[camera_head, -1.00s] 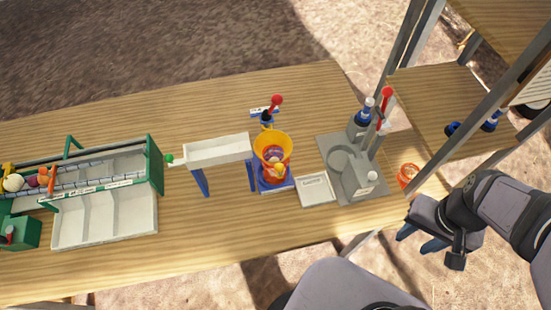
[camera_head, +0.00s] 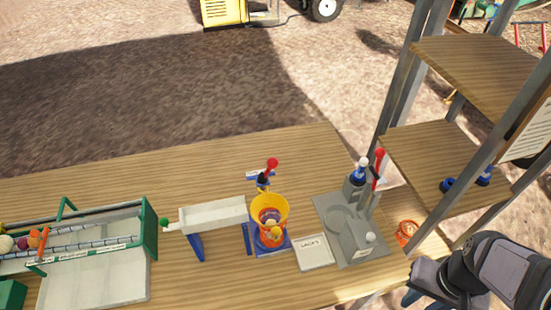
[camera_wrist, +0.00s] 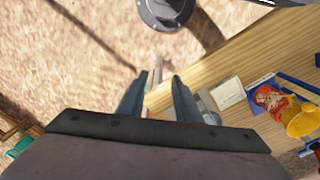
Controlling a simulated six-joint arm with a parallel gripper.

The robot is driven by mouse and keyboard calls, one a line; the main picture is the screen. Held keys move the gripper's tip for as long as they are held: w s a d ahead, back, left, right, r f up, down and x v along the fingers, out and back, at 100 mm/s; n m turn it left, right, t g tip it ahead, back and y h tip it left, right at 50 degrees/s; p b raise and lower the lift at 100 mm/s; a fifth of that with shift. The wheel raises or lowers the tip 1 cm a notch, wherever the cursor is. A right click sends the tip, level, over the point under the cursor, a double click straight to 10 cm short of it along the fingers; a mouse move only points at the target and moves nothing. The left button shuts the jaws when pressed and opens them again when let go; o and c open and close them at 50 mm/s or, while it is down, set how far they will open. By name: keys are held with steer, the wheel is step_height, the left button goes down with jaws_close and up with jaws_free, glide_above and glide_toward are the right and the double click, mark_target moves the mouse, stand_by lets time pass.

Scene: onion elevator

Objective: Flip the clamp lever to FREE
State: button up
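One red-knobbed lever (camera_head: 268,168) stands behind the yellow-orange funnel (camera_head: 269,208), beside a small blue-and-white label too small to read. Another red-handled lever (camera_head: 377,168) stands upright on the grey machine (camera_head: 350,228) at the right end of the bench. I cannot tell from the labels which is the clamp lever. My gripper (camera_head: 412,297) is low at the right, off the bench's front edge and away from both levers. In the wrist view my gripper (camera_wrist: 157,88) has its two fingers apart with nothing held between them.
A white tray (camera_head: 314,252) labelled SACKS lies between funnel and machine. An orange ring (camera_head: 406,232) lies near the bench's right end. A wooden shelf rack (camera_head: 432,160) stands at the right. A white chute (camera_head: 212,214) and green-framed sorter (camera_head: 100,285) are left.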

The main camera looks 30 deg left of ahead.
steer(key=c, duration=0.5)
steer(key=shift+w+f, duration=0.1)
steer(key=shift+w, duration=0.15)
jaws_close()
steer(key=w+a+f+m+t+y, duration=0.1)
steer(key=w+a+t, duration=0.1)
steer(key=w+a, duration=0.2)
steer(key=w+a+m+t+y+p, duration=0.1)
steer(key=w+a+m+t, duration=0.1)
steer(key=w+a, duration=0.3)
steer(key=w+a+f+m+t+y+p, duration=0.1)
steer(key=w+a+m+t, duration=0.1)
steer(key=w+a, duration=0.3)
steer(key=shift+w+f+t, duration=0.3)
steer(key=shift+w+t, duration=0.4)
steer(key=shift+t, duration=0.1)
steer(key=s+a+r+m+t+y+b, duration=0.1)
steer(key=s+a+m+t+y+b, duration=0.1)
steer(key=a+y, duration=0.3)
steer(key=s+a+r+m+t+y+b, duration=0.1)
steer(key=s+a+m+t+y+b, duration=0.1)
steer(key=a, duration=0.9)
steer(key=shift+s+a+r+m+t+y+b, duration=0.3)
steer(key=shift+m+y+b, duration=0.7)
steer(key=shift+y, duration=0.8)
steer(key=shift+w+d, duration=0.1)
steer(key=shift+d, duration=0.05)
